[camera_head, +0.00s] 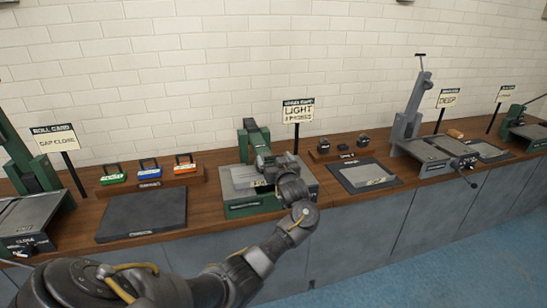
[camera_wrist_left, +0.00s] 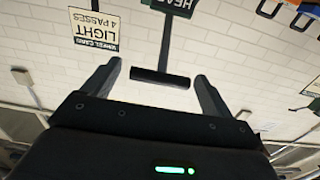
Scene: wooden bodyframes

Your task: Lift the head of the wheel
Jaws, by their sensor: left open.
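The wheel is the green machine (camera_head: 240,206) with a grey top, in the middle of the bench beside the "LIGHT 4 PASSES" card. Its green upright (camera_head: 254,138) shows behind my left gripper (camera_head: 268,163), which hides much of the middle. In the left wrist view, a black T-shaped handle (camera_wrist_left: 160,78) hangs from a green plate marked "HEAD" (camera_wrist_left: 172,6). My left gripper (camera_wrist_left: 157,72) is open there, with the crossbar between its two fingers in the picture. I see gaps at both ends of the bar; contact cannot be told. My right gripper is not in view.
The "LIGHT 4 PASSES" card (camera_head: 298,111) stands close behind the wheel on a post. A dark mat (camera_head: 145,213) and small coloured pieces (camera_head: 149,170) lie to the left. A grey mat (camera_head: 365,175) and a grey machine (camera_head: 412,125) with a tall arm are to the right.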

